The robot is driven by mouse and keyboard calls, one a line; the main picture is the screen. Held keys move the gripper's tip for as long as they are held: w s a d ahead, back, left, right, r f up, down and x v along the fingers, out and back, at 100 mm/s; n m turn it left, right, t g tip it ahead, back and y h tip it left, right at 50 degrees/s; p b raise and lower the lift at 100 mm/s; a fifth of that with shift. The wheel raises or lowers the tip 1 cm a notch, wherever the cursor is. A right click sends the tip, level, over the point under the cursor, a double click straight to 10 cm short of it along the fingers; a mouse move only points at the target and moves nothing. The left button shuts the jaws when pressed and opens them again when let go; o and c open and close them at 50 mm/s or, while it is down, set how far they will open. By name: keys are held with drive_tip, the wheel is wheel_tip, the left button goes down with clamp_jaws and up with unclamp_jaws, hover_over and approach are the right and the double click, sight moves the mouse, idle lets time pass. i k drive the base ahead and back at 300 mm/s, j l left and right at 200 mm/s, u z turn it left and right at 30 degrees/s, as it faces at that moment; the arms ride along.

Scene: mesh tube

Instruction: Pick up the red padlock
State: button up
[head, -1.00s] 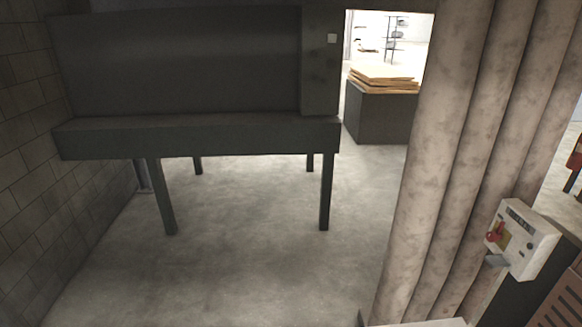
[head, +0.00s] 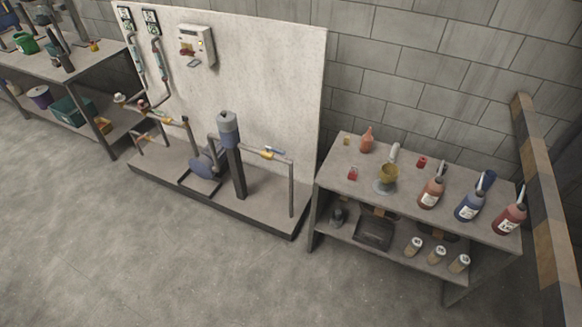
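Two small red items lie on the top of a grey workbench (head: 335,160) at the right in the head view. One red item (head: 353,174) is near the bench's left front, left of a yellowish cup on a stand (head: 387,176). The other red item (head: 421,162) is farther back, toward the wall. Either could be the red padlock; they are too small to tell apart surely. My gripper is not in view.
The bench also bears an orange bottle (head: 367,140) and large bottles with spouts (head: 432,190). A pump rig (head: 230,150) with a pale back panel (head: 265,70) stands left of it. A striped post (head: 545,190) is at the right. The floor in front is clear.

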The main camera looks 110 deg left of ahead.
sight(352, 176)
drive_tip(key=u, duration=3.1)
drive_tip(key=i+l+u, duration=0.1)
drive_tip(key=i, duration=0.35)
drive_tip(key=i+l+u, duration=0.1)
drive_tip(key=i+l, duration=0.25)
drive_tip(key=i, duration=0.15)
drive_tip(key=i+l+u, duration=0.1)
drive_tip(key=i+l, duration=0.2)
drive_tip(key=i, duration=0.15)
